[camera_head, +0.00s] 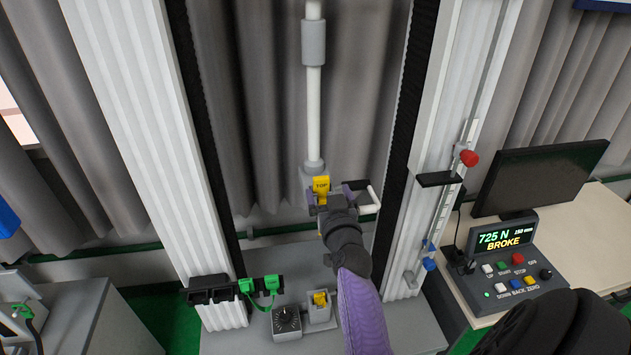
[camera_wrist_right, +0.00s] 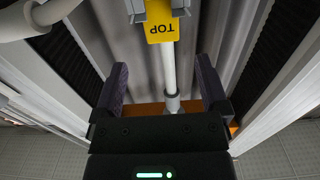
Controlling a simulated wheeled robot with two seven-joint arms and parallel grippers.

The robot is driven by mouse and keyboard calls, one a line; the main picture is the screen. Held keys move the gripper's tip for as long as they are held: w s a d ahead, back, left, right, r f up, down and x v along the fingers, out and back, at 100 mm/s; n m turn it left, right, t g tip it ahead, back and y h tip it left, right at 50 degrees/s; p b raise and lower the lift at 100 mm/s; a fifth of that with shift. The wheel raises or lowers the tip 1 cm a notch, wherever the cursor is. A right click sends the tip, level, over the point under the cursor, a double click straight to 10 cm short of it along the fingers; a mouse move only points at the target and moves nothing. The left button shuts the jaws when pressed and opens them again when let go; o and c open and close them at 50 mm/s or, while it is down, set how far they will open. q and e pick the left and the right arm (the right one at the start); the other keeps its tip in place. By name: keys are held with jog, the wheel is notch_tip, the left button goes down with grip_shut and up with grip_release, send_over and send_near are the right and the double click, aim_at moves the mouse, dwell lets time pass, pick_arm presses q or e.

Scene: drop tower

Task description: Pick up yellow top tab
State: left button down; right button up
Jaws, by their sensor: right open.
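The yellow top tab (camera_head: 321,185), marked TOP, hangs upright at the lower end of the white rod in the middle of the tower. In the right wrist view the tab (camera_wrist_right: 160,30) appears upside down at the top of the picture, with its end in a grey clamp (camera_wrist_right: 155,10). My right gripper (camera_head: 334,197) is just in front of and slightly below the tab. In the wrist view its purple fingers (camera_wrist_right: 163,82) are spread apart with nothing between them, and the tab lies past their tips. My left gripper is not in view.
A white rod (camera_head: 313,105) rises above the tab between two white columns (camera_head: 140,130). Below, a second yellow piece (camera_head: 320,298) sits in a grey holder beside a black dial (camera_head: 287,320). Green clips (camera_head: 258,285) are at left. A console (camera_head: 510,262) reads 725 N, BROKE.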

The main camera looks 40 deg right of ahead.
aim_at(322, 180)
jog(key=b+x, duration=0.1)
jog(key=x, duration=0.1)
jog(key=b+x, duration=0.1)
jog(key=x, duration=0.1)
jog(key=b+x, duration=0.1)
jog(key=x, duration=0.1)
jog(key=shift+w+a+f, duration=0.1)
jog(key=shift+a+f, duration=0.1)
jog(key=shift+f, duration=0.1)
jog(key=shift+w+d, duration=0.1)
jog(key=shift+w, duration=0.05)
jog(key=shift+r, duration=0.15)
grip_shut()
jog(key=shift+r, duration=0.1)
